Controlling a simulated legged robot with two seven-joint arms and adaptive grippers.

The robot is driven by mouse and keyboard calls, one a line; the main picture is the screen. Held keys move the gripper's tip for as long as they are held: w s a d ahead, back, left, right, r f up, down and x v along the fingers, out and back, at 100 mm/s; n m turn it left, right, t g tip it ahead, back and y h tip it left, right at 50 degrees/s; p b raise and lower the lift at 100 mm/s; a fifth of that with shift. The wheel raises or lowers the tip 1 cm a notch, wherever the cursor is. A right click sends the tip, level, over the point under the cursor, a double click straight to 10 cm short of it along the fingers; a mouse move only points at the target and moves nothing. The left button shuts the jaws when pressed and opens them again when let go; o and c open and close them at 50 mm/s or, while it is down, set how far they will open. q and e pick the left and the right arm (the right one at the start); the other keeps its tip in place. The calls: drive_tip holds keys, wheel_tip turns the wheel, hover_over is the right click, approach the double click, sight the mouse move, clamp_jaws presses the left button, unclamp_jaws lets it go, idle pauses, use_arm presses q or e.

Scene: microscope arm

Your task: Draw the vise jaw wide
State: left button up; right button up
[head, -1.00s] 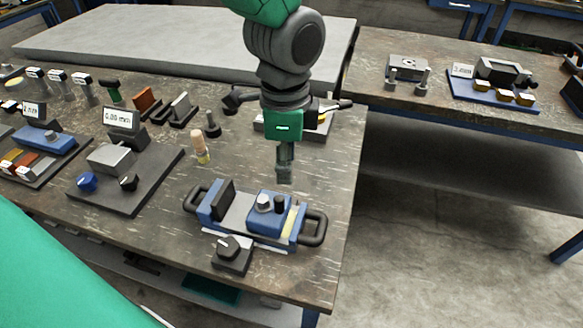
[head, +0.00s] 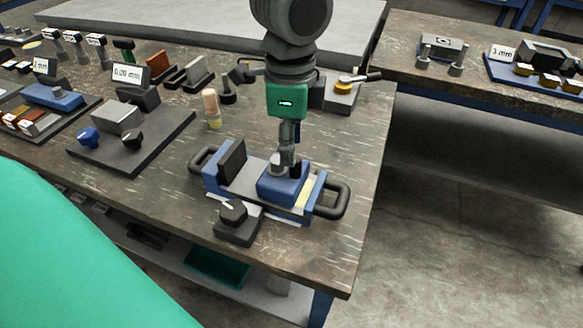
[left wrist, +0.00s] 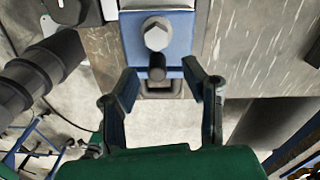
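The vise (head: 245,183) sits near the bench's front right corner, with a dark upright jaw plate (head: 232,161) at its left and a blue sliding jaw (head: 282,187) to the right, a gap between them. A silver hex bolt (head: 277,165) and a short black peg (head: 295,171) stand on the blue jaw. My left gripper (head: 289,163) points down just over this jaw. The left wrist view shows the gripper (left wrist: 160,75) open, fingers either side of the black peg (left wrist: 156,67), with the hex bolt (left wrist: 156,34) beyond. Contact cannot be told. My right gripper is not in view.
A black knob on a block (head: 236,220) stands in front of the vise. Loop handles stick out at both vise ends, the right one (head: 332,199) near the bench edge. A wooden-topped peg (head: 211,108) and a gauge stand (head: 130,130) are to the left.

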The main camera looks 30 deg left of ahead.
sight(303, 176)
use_arm(q)
drive_tip(key=f, duration=0.1)
drive_tip(key=d+f, duration=0.1)
drive_tip(key=f+b, duration=0.1)
drive_tip(key=shift+d+f, duration=0.3)
drive_tip(key=shift+f, duration=0.05)
drive_tip(key=shift+d+f, duration=0.2)
drive_tip(key=shift+f, duration=0.05)
drive_tip(key=shift+a+f, duration=0.15)
drive_tip(key=shift+a, duration=0.65)
clamp_jaws()
drive_tip(key=shift+d, duration=0.35)
drive_tip(key=shift+w+d+r+p, duration=0.1)
drive_tip(key=shift+d+r+p, duration=0.15)
drive_tip(key=shift+p, duration=0.15)
drive_tip(key=shift+w+d+p, duration=0.15)
drive_tip(key=shift+d+p, duration=0.3)
drive_tip(key=shift+p, duration=0.3)
drive_tip(key=shift+w+a+f, duration=0.1)
drive_tip(key=shift+a, duration=0.1)
drive_tip(key=shift+c, duration=1)
unclamp_jaws()
drive_tip(key=shift+o, duration=1)
drive_tip(key=shift+d, duration=0.15)
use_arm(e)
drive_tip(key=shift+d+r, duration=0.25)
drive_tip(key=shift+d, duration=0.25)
